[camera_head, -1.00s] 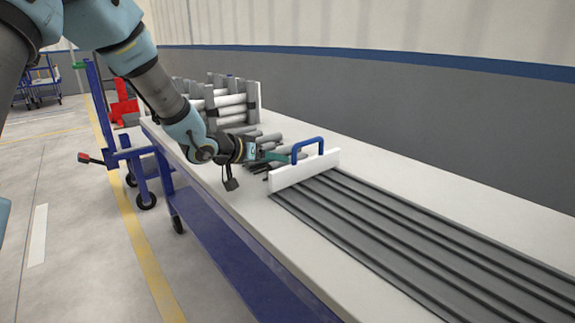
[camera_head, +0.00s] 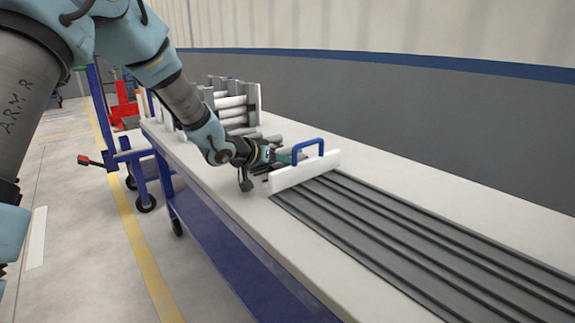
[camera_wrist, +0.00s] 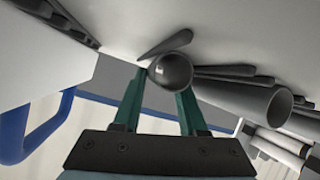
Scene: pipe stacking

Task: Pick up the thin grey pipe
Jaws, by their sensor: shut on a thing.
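In the wrist view a grey pipe (camera_wrist: 171,70) shows its round open end between the two green fingers of my gripper (camera_wrist: 160,92). My gripper is shut on this pipe, close to the pale tabletop. The pipe is narrower than the wide grey pipe (camera_wrist: 262,103) beside it. Most of its length is hidden behind its end. In the head view my gripper (camera_head: 285,157) is low over the table, just behind the white block with the blue handle (camera_head: 308,148); the held pipe cannot be made out there.
Slim dark pieces (camera_wrist: 165,43) lie close by on the table (camera_head: 235,195). A rack of white and grey pipes (camera_head: 232,105) stands at the table's far end. A grooved grey panel (camera_head: 400,225) covers much of the near table. A blue cart (camera_head: 135,160) stands left.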

